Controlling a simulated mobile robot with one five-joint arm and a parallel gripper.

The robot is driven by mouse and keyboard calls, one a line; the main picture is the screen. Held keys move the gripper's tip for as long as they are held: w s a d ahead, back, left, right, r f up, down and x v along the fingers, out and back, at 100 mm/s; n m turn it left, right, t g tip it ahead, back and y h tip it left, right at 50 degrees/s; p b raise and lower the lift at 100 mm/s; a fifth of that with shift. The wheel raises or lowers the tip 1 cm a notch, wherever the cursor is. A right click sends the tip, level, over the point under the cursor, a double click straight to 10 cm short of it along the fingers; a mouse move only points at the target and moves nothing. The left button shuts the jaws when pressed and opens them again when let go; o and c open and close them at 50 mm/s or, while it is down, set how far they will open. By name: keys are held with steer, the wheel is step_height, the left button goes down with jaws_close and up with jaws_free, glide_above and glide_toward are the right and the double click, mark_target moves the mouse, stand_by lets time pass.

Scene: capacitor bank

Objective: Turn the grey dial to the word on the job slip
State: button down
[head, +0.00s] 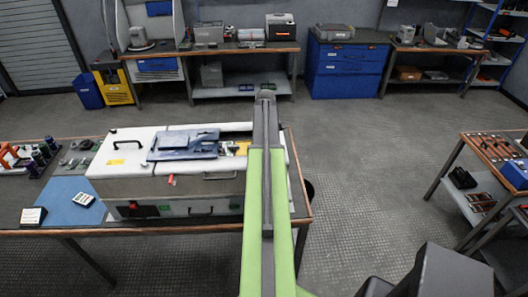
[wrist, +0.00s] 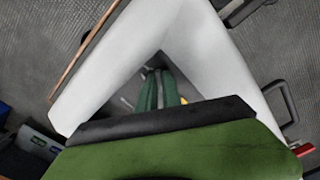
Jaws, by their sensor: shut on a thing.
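In the wrist view my gripper (wrist: 158,88) has its two green fingers close together over a dark opening in the white cabinet (wrist: 105,82). It is shut on what seems to be the grey dial, which the fingers and my arm hide, so its pointer and words cannot be read. In the head view the cabinet (head: 112,188) stands on the bench, and my arm reaches over its right end, hiding the gripper. A small white card (head: 33,216), perhaps the job slip, stands at the bench's front left; its word is too small to read.
A blue-grey plate (head: 184,145) lies on the cabinet top, left of my arm. A handle (head: 220,176) sticks out at its front. A blue mat (head: 62,203) with a small device lies left. Open floor (head: 370,180) lies right, before another bench (head: 478,158).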

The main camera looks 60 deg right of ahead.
steer(key=m, duration=0.4)
steer(key=shift+m, duration=1.6)
steer(key=shift+d, duration=0.1)
steer(key=c, duration=1.5)
jaws_free()
steer(key=shift+r, duration=0.15)
